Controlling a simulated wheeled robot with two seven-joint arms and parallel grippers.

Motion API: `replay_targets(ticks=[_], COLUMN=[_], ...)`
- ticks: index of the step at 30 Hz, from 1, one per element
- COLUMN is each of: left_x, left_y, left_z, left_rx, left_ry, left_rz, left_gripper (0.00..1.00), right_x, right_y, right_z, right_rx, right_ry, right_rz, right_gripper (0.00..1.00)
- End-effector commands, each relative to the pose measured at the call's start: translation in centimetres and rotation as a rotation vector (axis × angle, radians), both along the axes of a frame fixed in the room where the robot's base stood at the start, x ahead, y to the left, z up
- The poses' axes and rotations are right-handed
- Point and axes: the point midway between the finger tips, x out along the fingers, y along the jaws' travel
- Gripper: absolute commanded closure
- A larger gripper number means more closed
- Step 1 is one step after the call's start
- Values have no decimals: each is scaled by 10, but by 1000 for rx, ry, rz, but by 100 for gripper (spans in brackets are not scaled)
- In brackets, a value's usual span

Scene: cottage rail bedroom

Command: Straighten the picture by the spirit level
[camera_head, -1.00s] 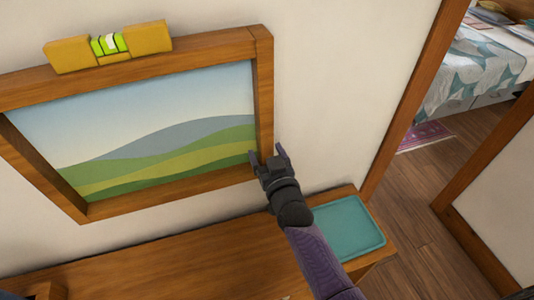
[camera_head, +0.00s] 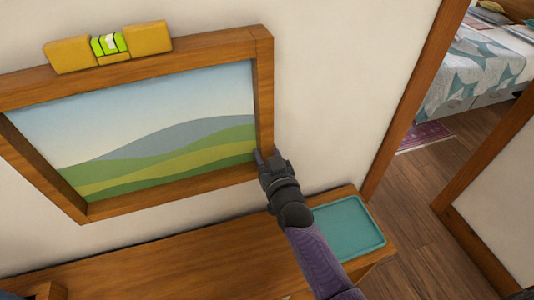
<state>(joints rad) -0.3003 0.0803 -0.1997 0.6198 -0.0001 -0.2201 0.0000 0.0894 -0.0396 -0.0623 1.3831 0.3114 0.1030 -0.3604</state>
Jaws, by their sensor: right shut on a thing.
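The picture (camera_head: 160,140) hangs on the wall in a wooden frame (camera_head: 170,193) and shows green hills under a pale sky. The frame looks tilted in my view, its right side higher. The yellow spirit level (camera_head: 148,38) rests along the frame's top edge, left of the top right corner. Its green vial (camera_head: 108,44) shows a pale bubble near the middle; its exact offset is too small to tell. My right gripper (camera_head: 268,158) is shut on the frame's right side near the lower right corner. My left gripper is not in view.
A wooden surface (camera_head: 200,262) runs below the picture, with a teal tray (camera_head: 350,227) at its right end. A doorway at the right opens to a room with a bed (camera_head: 470,70). The wall right of the frame is clear.

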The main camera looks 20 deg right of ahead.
Motion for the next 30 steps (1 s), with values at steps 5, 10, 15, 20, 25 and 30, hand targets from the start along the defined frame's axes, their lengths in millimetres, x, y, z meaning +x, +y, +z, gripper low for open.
replay_targets(ticks=[5, 10, 15, 20, 25, 30], left_x=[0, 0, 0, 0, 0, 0], left_y=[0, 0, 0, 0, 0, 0], left_z=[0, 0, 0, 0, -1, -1], left_rx=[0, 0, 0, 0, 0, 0], left_ry=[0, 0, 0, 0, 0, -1], left_rz=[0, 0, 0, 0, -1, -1], left_gripper=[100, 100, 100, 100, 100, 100], right_x=[0, 0, 0, 0, 0, 0], right_y=[0, 0, 0, 1, 4, 4], right_z=[0, 0, 0, -1, -4, -4], right_rx=[0, 0, 0, 3, 18, 17], right_ry=[1, 1, 1, 1, 3, 3], right_rz=[0, 0, 0, 0, 1, 1], right_gripper=[100, 100, 100, 100, 100, 43])
